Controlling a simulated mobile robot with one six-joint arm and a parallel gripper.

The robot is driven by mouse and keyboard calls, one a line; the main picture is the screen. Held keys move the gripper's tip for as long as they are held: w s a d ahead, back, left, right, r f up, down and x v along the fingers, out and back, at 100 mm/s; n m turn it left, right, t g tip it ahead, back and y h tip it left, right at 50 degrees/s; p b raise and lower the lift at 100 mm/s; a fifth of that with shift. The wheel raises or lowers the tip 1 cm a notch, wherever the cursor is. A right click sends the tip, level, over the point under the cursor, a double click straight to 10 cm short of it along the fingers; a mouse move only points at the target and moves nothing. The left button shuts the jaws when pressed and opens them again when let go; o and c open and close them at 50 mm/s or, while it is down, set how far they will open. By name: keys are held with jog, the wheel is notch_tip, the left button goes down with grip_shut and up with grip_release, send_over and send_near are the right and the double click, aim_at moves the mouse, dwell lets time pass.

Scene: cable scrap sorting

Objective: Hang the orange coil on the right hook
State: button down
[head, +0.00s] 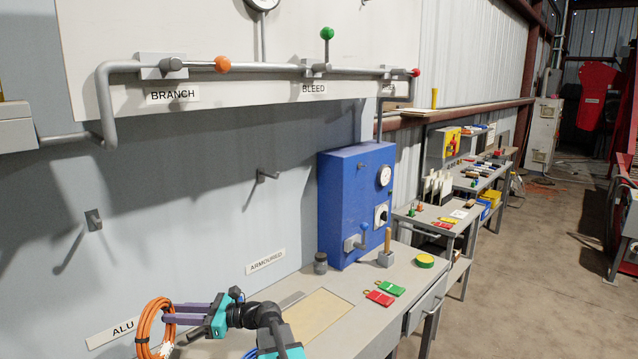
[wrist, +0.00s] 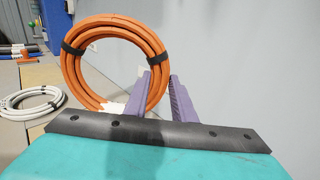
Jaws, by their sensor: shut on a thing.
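The orange coil (head: 145,325) is upright at the lower left of the head view, in my gripper (head: 168,319). In the wrist view the coil (wrist: 72,68) shows as a ring with black bands and a white tag, and my gripper (wrist: 166,77) is shut on its right side. The right hook (head: 267,175) sticks out of the grey wall above the ARMOURED label and is bare. The left hook (head: 93,220), above the ALU label, is also bare. The coil is left of and well below the right hook, apart from it.
A dark jar (head: 320,263), red tag (head: 380,298) and green tag (head: 390,288) are on the bench (head: 350,320). A white coil (wrist: 30,117) lies at the left in the wrist view. Wall space between the hooks is clear.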

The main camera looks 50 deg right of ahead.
jog(key=s+d+r+m+t+h+p, duration=0.1)
jog(key=s+d+r+m+h+p, duration=0.1)
jog(key=d+r, duration=0.6)
jog(key=s+d+r+m+t+h+p, duration=0.1)
jog(key=s+d+r+m+h+p, duration=0.2)
jog(key=d+r, duration=0.6)
jog(key=s+d+r+m+t+h+p, duration=0.2)
jog(key=s+d+r+h, duration=0.3)
jog(key=d, duration=2.4)
notch_tip(320, 180, up, 4)
jog(key=shift+s+d+r+m+h+p, duration=0.15)
jog(key=shift+s+d+m+h+p, duration=0.2)
jog(key=shift+m+h, duration=0.65)
jog(key=shift+w, duration=0.4)
jog(key=w+f+b, duration=0.3)
jog(key=w, duration=1.2)
jog(key=shift+d, duration=0.45)
jog(key=shift+w+f, duration=0.15)
jog(key=shift+f, duration=0.05)
